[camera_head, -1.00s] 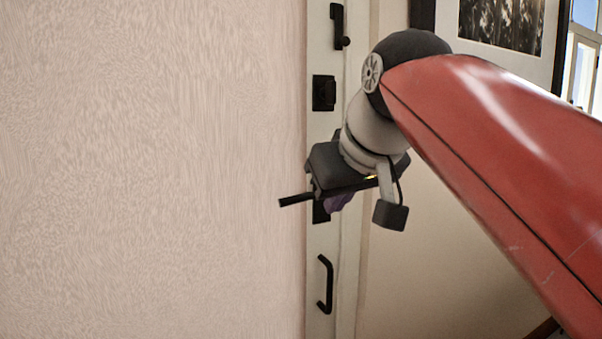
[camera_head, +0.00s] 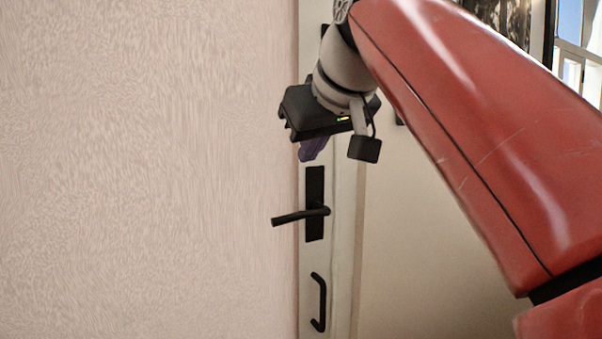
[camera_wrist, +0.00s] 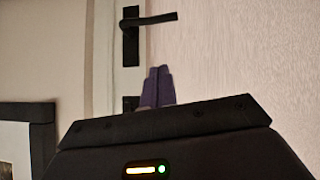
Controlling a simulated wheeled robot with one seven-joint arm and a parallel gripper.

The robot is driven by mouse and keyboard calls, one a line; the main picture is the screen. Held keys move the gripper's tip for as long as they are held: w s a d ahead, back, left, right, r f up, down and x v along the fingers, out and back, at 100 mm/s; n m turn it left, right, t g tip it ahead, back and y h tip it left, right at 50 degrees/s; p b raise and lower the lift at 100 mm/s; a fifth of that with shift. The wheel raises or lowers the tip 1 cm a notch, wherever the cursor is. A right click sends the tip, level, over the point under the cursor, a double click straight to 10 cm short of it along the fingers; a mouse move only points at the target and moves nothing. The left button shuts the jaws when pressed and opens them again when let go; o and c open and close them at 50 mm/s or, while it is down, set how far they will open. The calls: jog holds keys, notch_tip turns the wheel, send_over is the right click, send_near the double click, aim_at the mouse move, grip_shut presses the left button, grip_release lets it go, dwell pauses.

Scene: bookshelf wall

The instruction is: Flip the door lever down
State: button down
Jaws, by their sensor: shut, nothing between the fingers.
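The black door lever (camera_head: 298,215) sticks out to the left from its black upright plate (camera_head: 314,180) on the white door edge. It lies nearly level, its free end slightly lower. In the wrist view the lever (camera_wrist: 152,19) is at the top, extending right. My gripper (camera_head: 314,150) is just above the lever plate in the head view, its purple fingers pointing down. In the wrist view the shut, empty fingers (camera_wrist: 158,85) point towards the lever, with a visible gap between.
A black pull handle (camera_head: 319,302) is below the lever. A pale textured surface (camera_head: 140,170) fills the left. My red arm covers much of the right. A dark-framed picture (camera_wrist: 28,130) is at the lower left of the wrist view.

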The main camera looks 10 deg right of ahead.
jog(key=b, duration=0.1)
send_over(293, 218)
jog(key=s, duration=0.2)
notch_tip(293, 218, down, 6)
jog(key=shift+w+d+f+b, duration=0.2)
jog(key=shift+f+b, duration=0.15)
jog(key=shift+f, duration=0.6)
jog(key=shift+w+d+f+b, duration=0.15)
jog(key=shift+f+b, duration=0.2)
jog(key=shift+f, duration=0.6)
jog(key=shift+a+f+n+h+b, duration=0.2)
jog(key=shift+f+n+h+b, duration=0.1)
jog(key=shift+f+h+b, duration=0.2)
jog(key=shift+s+a+f+n+t+h+b, duration=0.15)
jog(key=shift+f+n+t+h+b, duration=0.1)
jog(key=shift+f+h+b, duration=0.25)
jog(key=shift+a+f+n+t+h+b, duration=0.1)
jog(key=shift+f+n+t+h+b, duration=0.2)
jog(key=shift+f+b, duration=0.3)
jog(key=shift+d+f+n+t+h+b, duration=0.1)
jog(key=shift+f+n+t+h+b, duration=0.3)
jog(key=shift+f+b, duration=0.55)
jog(key=shift+d+f+n+t+h+b, duration=0.15)
jog(key=shift+f+n+h+b, duration=0.4)
jog(key=shift+b, duration=0.55)
jog(key=shift+a+f, duration=0.1)
